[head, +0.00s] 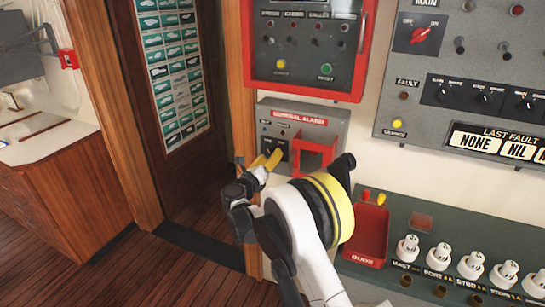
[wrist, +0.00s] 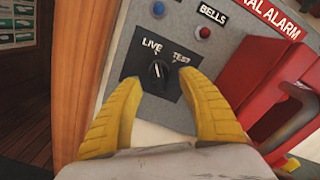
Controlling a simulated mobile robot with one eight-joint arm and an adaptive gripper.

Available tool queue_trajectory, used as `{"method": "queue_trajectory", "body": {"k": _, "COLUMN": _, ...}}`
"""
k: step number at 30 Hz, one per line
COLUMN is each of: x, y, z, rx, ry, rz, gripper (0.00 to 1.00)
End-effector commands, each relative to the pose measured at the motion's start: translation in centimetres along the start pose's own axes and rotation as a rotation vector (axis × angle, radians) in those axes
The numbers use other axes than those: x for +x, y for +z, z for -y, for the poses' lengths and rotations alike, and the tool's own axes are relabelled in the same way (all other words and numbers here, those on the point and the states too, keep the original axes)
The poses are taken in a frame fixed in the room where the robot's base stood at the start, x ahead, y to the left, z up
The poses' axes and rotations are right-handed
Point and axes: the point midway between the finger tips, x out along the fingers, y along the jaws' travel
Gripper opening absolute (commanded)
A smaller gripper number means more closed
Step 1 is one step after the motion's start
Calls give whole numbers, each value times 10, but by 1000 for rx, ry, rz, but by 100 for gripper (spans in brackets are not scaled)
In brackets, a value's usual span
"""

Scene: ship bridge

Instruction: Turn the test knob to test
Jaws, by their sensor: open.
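The test knob (wrist: 158,74) is a small black knob on a black plate with LIVE at its upper left and TEST at its upper right. I cannot tell for sure which word its pointer faces. It sits on the grey general alarm panel (head: 334,113). My gripper (wrist: 161,84) is open, with one yellow finger on each side of the knob in the wrist view. Its fingertips are near the plate; I cannot tell whether they touch the knob. In the head view my gripper (head: 268,160) covers part of the knob plate.
A red guard box (head: 315,150) stands out from the panel just right of the knob. A red-framed cabinet (head: 305,92) is above. A red bin (head: 366,236) and a green console (head: 425,212) lie lower right. A wooden door post is left.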

Motion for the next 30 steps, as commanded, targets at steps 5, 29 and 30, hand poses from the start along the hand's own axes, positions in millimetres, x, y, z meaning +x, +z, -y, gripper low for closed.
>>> {"method": "queue_trajectory", "body": {"k": 5, "x": 18, "y": 0, "z": 0, "rx": 1, "ry": 0, "rz": -1, "gripper": 47}}
{"method": "queue_trajectory", "body": {"k": 29, "x": 20, "y": 0, "z": 0, "rx": 11, "ry": 0, "rz": -1, "gripper": 0}}
{"method": "queue_trajectory", "body": {"k": 30, "x": 20, "y": 0, "z": 0, "rx": 19, "ry": 0, "rz": -1, "gripper": 0}}
